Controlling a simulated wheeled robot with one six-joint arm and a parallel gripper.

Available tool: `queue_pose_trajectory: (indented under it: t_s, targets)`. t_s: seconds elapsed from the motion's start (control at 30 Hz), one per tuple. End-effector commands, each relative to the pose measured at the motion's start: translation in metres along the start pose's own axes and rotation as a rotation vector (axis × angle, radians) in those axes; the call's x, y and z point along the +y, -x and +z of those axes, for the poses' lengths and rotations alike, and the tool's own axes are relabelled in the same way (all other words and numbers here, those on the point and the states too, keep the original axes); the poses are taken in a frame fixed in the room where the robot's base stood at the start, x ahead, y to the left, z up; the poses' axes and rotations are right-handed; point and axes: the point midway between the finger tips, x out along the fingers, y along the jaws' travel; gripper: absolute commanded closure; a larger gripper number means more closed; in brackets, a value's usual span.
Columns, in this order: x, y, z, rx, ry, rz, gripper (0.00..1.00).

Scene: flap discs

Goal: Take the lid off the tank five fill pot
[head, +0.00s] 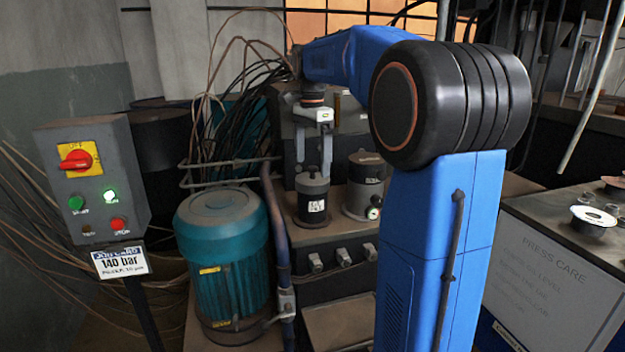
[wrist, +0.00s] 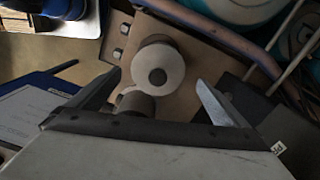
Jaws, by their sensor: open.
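Two fill pots stand side by side on the bench in the head view. The left fill pot (head: 313,203) is dark, with a flat lid (head: 312,183) and a small white label that I cannot read surely. The right fill pot (head: 362,198) is greyer, with a dark top, a label and a small gauge on its side. My gripper (head: 313,170) points down over the left pot, open, its fingers around the lid's knob. I cannot tell which pot is tank five's.
A teal motor (head: 222,255) stands left of the pots, with a blue pipe (head: 280,240) between. A control box (head: 90,180) is at far left. Cables hang behind. A panel with spools (head: 592,218) is at right. My blue arm covers part of the bench.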

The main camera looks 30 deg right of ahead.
Motion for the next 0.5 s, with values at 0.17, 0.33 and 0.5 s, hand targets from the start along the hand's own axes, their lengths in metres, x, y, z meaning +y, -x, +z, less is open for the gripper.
queue_pose_trajectory:
  t_s: [0.17, 0.33, 0.5]
  targets:
    - [0.004, -0.025, 0.001, -0.001, 0.0, 0.003, 0.02]
    - [0.004, -0.039, 0.0, 0.0, 0.0, 0.001, 0.02]
    - [0.004, -0.04, 0.0, 0.0, 0.0, 0.0, 0.02]
